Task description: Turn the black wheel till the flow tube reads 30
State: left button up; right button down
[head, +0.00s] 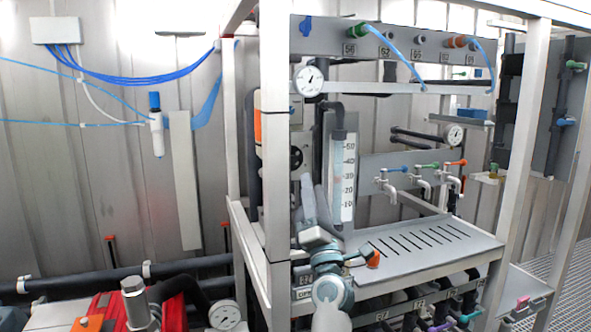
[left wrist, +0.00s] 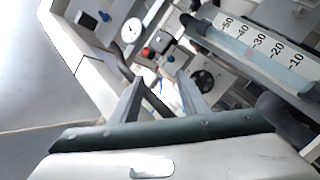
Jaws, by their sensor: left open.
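The black wheel (head: 296,157) is a small round handwheel on a grey panel behind the frame post. It also shows in the left wrist view (left wrist: 203,80), just right of the right fingertip. The flow tube (head: 343,182) is a clear upright tube with a scale marked 10 to 50, right of the wheel. It crosses the upper right of the left wrist view at a slant (left wrist: 255,52). I cannot read its level surely. My left gripper (head: 313,190) is open and empty, below and in front of the wheel, apart from it. My right gripper is not in view.
A white frame post (head: 274,130) stands close left of the wheel. A pressure gauge (head: 311,80) sits above it. A slotted grey shelf (head: 420,246) lies to the right below small taps (head: 390,188). A red button (left wrist: 147,52) shows beyond the fingers.

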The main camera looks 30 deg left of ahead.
pick_arm(q)
jog(key=w+a+n+g+h, duration=0.2)
jog(key=w+n+g, duration=0.5)
jog(key=n, duration=0.4)
jog(key=shift+w+a+r+g+h, duration=0.4)
jog(key=shift+a+r+g, duration=0.1)
jog(key=shift+a, duration=0.15)
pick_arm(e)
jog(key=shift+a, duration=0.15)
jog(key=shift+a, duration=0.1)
pick_arm(q)
jog(key=shift+a, duration=0.1)
